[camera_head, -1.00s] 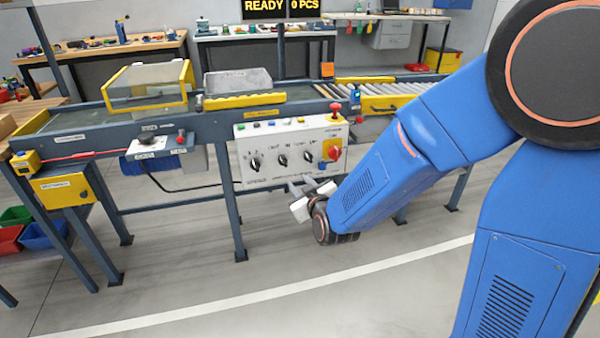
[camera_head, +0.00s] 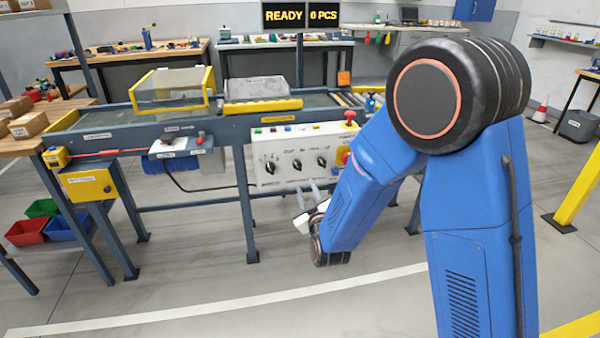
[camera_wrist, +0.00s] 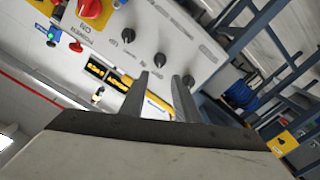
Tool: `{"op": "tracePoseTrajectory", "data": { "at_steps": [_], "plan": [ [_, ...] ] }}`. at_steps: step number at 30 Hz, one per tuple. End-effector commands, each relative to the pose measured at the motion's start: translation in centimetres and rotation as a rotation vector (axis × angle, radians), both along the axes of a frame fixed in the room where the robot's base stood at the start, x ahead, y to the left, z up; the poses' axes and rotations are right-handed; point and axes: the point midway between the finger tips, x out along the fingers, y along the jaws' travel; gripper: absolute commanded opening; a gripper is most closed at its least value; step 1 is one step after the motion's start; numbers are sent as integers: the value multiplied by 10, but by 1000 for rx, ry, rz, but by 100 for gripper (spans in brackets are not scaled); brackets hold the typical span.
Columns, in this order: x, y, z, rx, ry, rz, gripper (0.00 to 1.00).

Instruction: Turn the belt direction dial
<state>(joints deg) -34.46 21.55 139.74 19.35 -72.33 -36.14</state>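A white control panel (camera_head: 262,152) is mounted on the front of the conveyor. It carries a row of three black dials: left (camera_head: 270,167), middle (camera_head: 297,164) and right (camera_head: 322,161). Their labels are too small to tell which is the belt direction dial. In the wrist view the same dials show as one near the red switch (camera_wrist: 128,36), a middle one (camera_wrist: 160,60) and one by the right fingertip (camera_wrist: 188,82). My gripper (camera_head: 308,190) is just below the panel in the head view. Its two fingers (camera_wrist: 162,85) are apart with nothing held; contact is not visible.
A red rotary switch on yellow (camera_head: 344,156) sits at the panel's right, partly behind my arm. A small side box with a red button (camera_head: 178,146) is left of the panel. The conveyor's legs (camera_head: 248,220) stand below. The floor in front is clear.

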Motion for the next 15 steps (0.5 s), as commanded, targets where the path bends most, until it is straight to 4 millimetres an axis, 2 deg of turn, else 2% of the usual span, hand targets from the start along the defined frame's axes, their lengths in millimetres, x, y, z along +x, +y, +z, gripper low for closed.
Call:
{"op": "tracePoseTrajectory", "data": {
  "at_steps": [3, 15],
  "plan": [
    [22, 5, 0, 0, 0, -2, 29],
    [86, 24, 0, 1, 0, -1, 29]
  ]
}}
